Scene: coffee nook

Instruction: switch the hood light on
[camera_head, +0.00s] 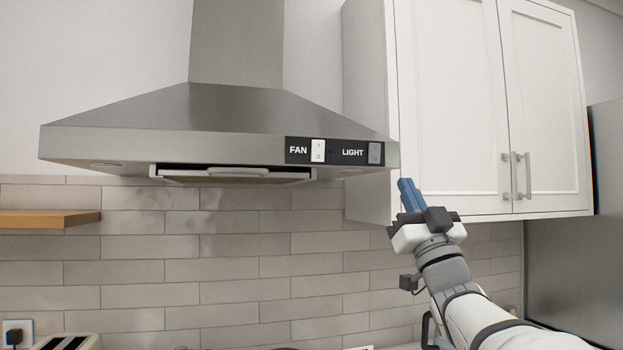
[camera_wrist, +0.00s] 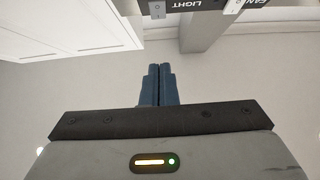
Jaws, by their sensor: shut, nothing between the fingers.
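The steel range hood (camera_head: 130,140) hangs on the wall in the head view. A black panel at the right of its front edge carries the grey light switch (camera_head: 375,153), right of the word LIGHT. The light switch also shows at the top of the wrist view (camera_wrist: 157,9), where the lettering is upside down. I cannot tell its position. My gripper (camera_head: 408,192) has blue fingers pressed together and empty, below and right of the switch, apart from it. The fingers (camera_wrist: 160,72) also point up toward the switch side in the wrist view.
The white fan switch (camera_head: 318,151) sits left of the light switch on the same panel. White cabinets (camera_head: 465,110) with bar handles stand close on the right. A wooden shelf (camera_head: 45,218) is at the left.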

